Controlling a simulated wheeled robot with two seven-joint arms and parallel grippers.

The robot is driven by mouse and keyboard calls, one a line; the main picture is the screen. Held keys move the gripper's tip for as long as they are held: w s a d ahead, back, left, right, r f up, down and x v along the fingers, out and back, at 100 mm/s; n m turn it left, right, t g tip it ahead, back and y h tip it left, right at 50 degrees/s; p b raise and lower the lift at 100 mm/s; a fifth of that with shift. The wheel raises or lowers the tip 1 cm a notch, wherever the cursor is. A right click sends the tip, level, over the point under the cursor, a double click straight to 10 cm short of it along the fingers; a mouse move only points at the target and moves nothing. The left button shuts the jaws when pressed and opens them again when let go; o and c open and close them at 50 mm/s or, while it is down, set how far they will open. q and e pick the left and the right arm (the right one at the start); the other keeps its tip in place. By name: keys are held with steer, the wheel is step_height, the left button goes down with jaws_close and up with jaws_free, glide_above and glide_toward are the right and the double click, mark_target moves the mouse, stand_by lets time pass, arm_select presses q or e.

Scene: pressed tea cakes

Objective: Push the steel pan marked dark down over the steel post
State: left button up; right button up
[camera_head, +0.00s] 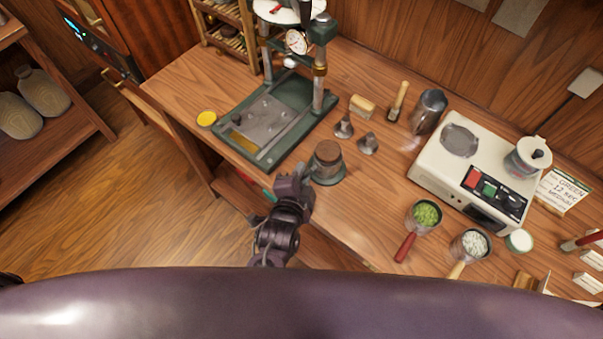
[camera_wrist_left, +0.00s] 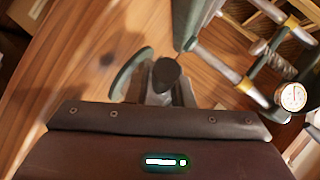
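My left gripper (camera_head: 302,180) is in the head view, close beside a short round brown-topped piece (camera_head: 327,152) that stands on a round green base (camera_head: 329,178). I cannot tell whether they touch. In the left wrist view a small dark round end (camera_wrist_left: 166,71) and grey parts show in front of the wrist, with a green disc (camera_wrist_left: 131,74) beside them. The fingers' opening is unclear. No marking that reads dark is legible, so I cannot say which piece is the pan. Two small steel cone-shaped pieces (camera_head: 344,127) (camera_head: 368,143) stand behind. My right gripper is not in view.
A green press (camera_head: 292,140) with a gauge stands at left, also in the left wrist view. A steel pitcher (camera_head: 428,111) and white heater (camera_head: 440,180) stand right. Pans of green leaf (camera_head: 426,215) and white bits (camera_head: 470,244) stand in front. Bare tabletop lies around (camera_head: 370,195).

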arm_select(q)
steer(key=o, duration=0.4)
steer(key=shift+f, duration=0.1)
